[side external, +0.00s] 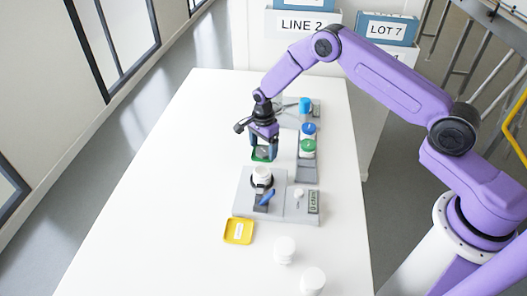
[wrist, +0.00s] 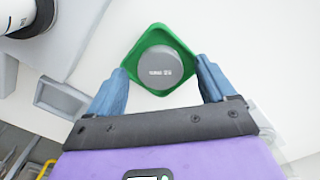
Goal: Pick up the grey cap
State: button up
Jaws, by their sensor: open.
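The grey cap (wrist: 159,68) lies in a small green tray (wrist: 185,43) in the wrist view. It is round, with small print on top. My gripper (wrist: 163,72) is open, with its blue fingers on either side of the tray's near part and the cap between and just beyond the tips. In the side view my gripper (side external: 263,155) points down over the green tray (side external: 258,158). The cap (side external: 264,152) is partly hidden there by the fingers.
A grey fixture holds an open white jar (side external: 262,174) just in front. A rack with a blue-lidded jar (side external: 309,130) and a green-lidded jar (side external: 308,147) stands to the right. A yellow tray (side external: 239,231) and two white jars (side external: 285,250) are nearer. The table's left side is clear.

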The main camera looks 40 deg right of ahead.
jog(key=shift+f, duration=0.3)
jog(key=shift+s, duration=0.1)
jog(key=c, duration=1.1)
